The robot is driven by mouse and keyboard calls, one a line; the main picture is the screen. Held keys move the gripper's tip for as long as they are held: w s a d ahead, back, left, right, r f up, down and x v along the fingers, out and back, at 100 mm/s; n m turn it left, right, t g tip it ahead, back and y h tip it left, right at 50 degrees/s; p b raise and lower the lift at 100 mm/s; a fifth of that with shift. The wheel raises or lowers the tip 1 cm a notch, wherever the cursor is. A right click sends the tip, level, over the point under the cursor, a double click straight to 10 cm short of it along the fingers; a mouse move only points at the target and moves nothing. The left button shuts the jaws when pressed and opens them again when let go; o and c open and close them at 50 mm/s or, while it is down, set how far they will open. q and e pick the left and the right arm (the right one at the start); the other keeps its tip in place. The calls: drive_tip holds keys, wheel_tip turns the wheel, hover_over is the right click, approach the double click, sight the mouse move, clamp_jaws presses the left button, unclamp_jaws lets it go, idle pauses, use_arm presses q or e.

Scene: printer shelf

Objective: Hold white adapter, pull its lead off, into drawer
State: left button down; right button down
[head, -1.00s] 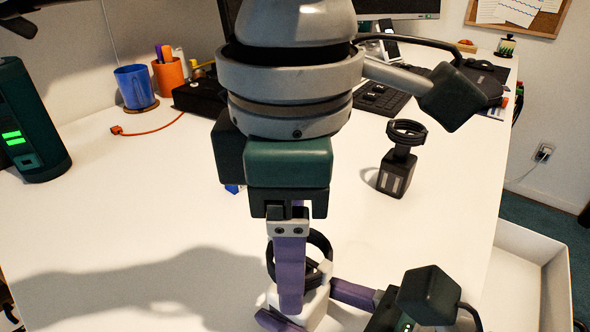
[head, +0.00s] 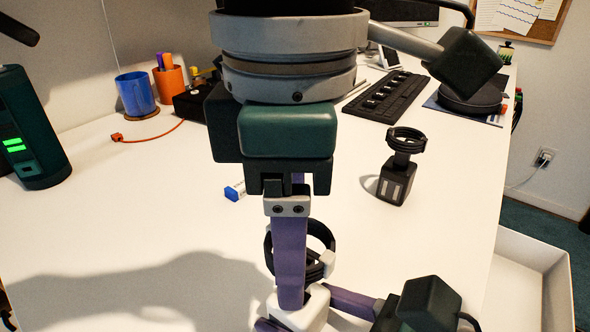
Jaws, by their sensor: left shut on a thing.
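The white adapter (head: 310,310) stands at the bottom middle of the head view, cut off by the lower edge. Its dark coiled lead (head: 329,245) rises above it. My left gripper (head: 290,300) reaches down from above, its purple fingers shut at the lead just over the adapter. The grip itself and the plug are hidden behind the near finger, so I cannot tell whether plug and adapter touch. My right gripper (head: 308,318) comes in low from the right, with purple fingers on either side of the adapter; their contact is hidden. A white open drawer (head: 520,262) is at the lower right.
A black adapter (head: 396,182) with a coiled lead stands right of centre on the white desk (head: 150,220). A small blue-and-white item (head: 235,191) lies behind my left gripper. A dark device (head: 28,130), blue mug (head: 136,92) and keyboard (head: 385,97) stand further out. The left desk is clear.

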use_arm(q)
drive_tip(key=shift+r, duration=2)
use_arm(e)
drive_tip(key=shift+c, duration=0.6)
unclamp_jaws()
